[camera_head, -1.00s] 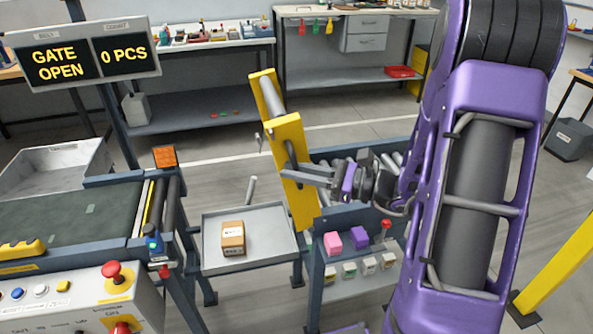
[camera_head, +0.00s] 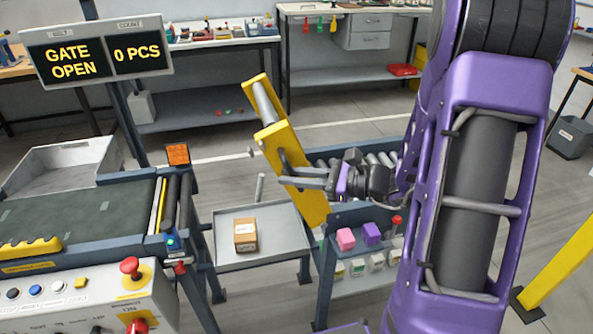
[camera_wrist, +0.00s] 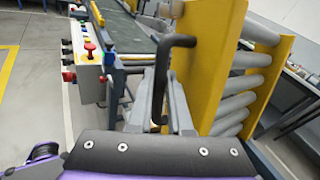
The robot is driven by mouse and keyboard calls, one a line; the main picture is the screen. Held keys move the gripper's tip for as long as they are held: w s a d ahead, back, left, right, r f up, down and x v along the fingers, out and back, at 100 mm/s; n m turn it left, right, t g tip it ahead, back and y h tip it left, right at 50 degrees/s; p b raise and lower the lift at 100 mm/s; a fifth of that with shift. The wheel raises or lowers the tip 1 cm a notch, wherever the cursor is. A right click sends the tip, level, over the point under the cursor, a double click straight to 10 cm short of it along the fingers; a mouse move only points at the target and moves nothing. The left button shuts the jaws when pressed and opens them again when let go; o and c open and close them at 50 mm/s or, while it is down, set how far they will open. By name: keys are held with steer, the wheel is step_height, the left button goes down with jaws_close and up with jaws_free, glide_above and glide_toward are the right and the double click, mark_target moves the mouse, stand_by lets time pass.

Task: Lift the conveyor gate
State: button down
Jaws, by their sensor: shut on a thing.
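The conveyor gate (camera_head: 312,204) is a yellow-sided section with grey rollers, tilted with its free end up and leaning left over the gap. It also shows close in the wrist view (camera_wrist: 206,60), on the right. A black bar handle (camera_wrist: 162,66) stands out from its side. My gripper (camera_head: 308,178) is shut on the handle, its fingers reaching in from the right. The sign (camera_head: 95,50) reads "GATE OPEN" and "0 PCS". The gate's lower end is partly hidden by my arm and the conveyor frame.
A belt conveyor (camera_head: 85,210) stands left, with a control panel (camera_head: 85,295) in front. A grey tray (camera_head: 283,240) holding a cardboard box (camera_head: 245,234) sits below the gap. Pink and purple blocks (camera_head: 371,233) rest on the right stand. A yellow post (camera_head: 560,255) stands far right.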

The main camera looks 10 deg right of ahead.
steer(key=shift+a+f+h, duration=0.15)
steer(key=shift+a+f, duration=0.15)
steer(key=shift+a, duration=0.2)
steer(key=shift+a+f+h, duration=0.15)
steer(key=shift+a+f, duration=0.1)
steer(key=shift+a, duration=0.2)
steer(key=c, duration=1.1)
jaws_free()
steer(key=shift+d+r, duration=0.1)
steer(key=shift+r, duration=0.05)
steer(key=p+v, duration=0.1)
steer(key=v, duration=1.6)
steer(key=shift+d+r, duration=0.2)
steer(key=shift+r, duration=0.05)
